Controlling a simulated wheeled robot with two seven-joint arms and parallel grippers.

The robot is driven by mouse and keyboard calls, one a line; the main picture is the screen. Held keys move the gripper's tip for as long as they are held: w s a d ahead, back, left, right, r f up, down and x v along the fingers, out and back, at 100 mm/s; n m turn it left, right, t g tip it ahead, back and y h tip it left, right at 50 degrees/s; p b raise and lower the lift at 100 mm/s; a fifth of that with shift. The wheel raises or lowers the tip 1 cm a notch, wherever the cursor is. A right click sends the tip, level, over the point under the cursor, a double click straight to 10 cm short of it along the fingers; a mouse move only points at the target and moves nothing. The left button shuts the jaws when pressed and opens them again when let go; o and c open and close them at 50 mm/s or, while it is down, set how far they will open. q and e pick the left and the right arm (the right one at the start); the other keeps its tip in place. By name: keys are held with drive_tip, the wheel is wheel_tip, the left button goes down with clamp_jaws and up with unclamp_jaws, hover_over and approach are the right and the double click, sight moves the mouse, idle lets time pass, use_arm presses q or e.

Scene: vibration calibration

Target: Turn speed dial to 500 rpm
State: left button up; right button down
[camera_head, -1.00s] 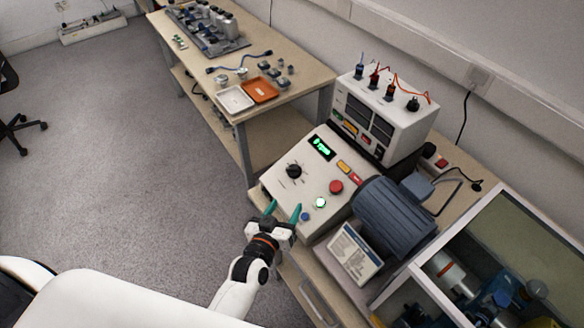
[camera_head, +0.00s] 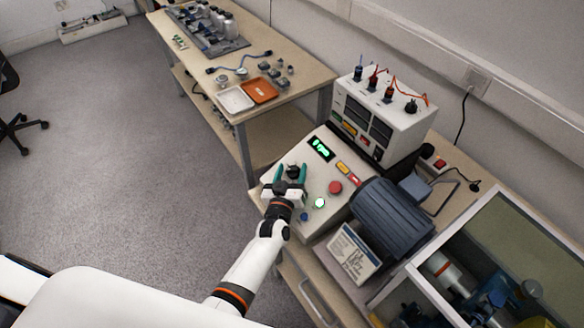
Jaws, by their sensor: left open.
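The black speed dial (camera_head: 293,171) is on the sloped white control panel (camera_head: 318,180), below the green lit display (camera_head: 321,148), which seems to read 0 rpm. My left gripper (camera_head: 291,174) is open, its two green fingertips on either side of the dial. The gripper hides the lower part of the panel around the dial, and I cannot tell whether the fingers touch it. My right gripper is not in view.
A red button (camera_head: 335,187), a lit green button (camera_head: 319,203) and a blue button (camera_head: 304,217) sit right of the gripper. A dark motor (camera_head: 392,217) and a printed card (camera_head: 354,253) stand further right. A meter box (camera_head: 382,115) rises behind.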

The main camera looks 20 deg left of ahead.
use_arm(q)
drive_tip(key=shift+w, duration=0.6)
